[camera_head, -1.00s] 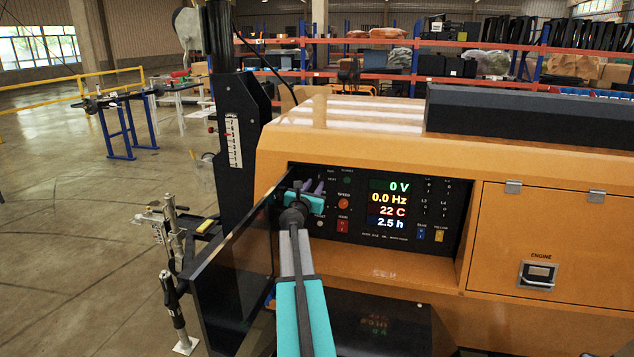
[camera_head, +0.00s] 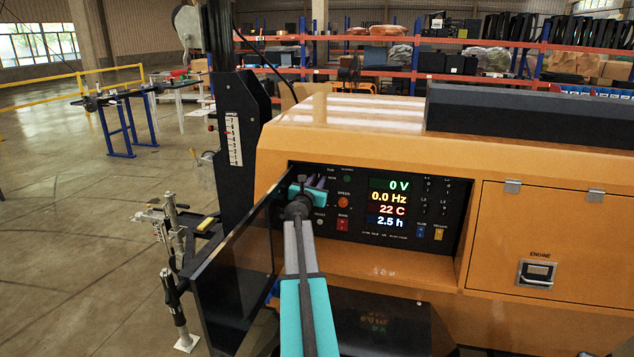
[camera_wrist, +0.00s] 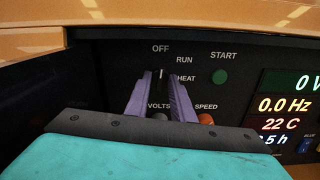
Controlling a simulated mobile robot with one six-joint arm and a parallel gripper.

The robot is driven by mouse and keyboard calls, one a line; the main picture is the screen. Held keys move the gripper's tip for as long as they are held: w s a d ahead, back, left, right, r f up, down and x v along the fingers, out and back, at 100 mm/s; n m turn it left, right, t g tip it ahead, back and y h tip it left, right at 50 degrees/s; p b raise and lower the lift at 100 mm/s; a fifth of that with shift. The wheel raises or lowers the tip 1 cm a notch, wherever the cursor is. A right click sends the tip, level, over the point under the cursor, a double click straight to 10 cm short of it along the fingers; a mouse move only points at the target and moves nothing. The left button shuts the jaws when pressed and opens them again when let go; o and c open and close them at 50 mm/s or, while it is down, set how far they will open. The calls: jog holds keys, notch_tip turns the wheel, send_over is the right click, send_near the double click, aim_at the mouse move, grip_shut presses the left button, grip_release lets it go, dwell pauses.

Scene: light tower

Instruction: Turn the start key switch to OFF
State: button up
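The start key switch (camera_wrist: 160,80) is a small dark knob on the black control panel, seen in the wrist view between my fingertips. A pale mark on it stands upright, toward the OFF label above; RUN and HEAT are to its right. My gripper (camera_wrist: 157,76) has two purple fingers, one on each side of the switch, with a dark gap between them. I see no clear contact with the knob. In the head view my gripper (camera_head: 314,182) is at the panel's upper left and hides the switch. The lower part of the switch area is partly covered by the fingers.
A green START button (camera_wrist: 220,76) is right of the switch, and the orange SPEED knob (camera_head: 343,202) is below right. The lit display (camera_head: 388,203) reads 0 V and 0.0 Hz. An open dark panel door (camera_head: 235,270) stands close left of my arm.

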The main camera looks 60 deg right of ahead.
aim_at(319, 178)
grip_shut()
jog(key=shift+n+p, duration=0.55)
jog(key=shift+n, duration=0.25)
jog(key=shift+o, duration=2.2)
grip_release()
jog(key=shift+a, duration=0.15)
jog(key=shift+b+v, duration=0.4)
jog(key=shift+v, duration=1.1)
jog(key=b+v, duration=0.2)
jog(key=v, duration=0.8)
jog(key=shift+a, duration=0.25)
jog(key=shift+r, duration=0.1)
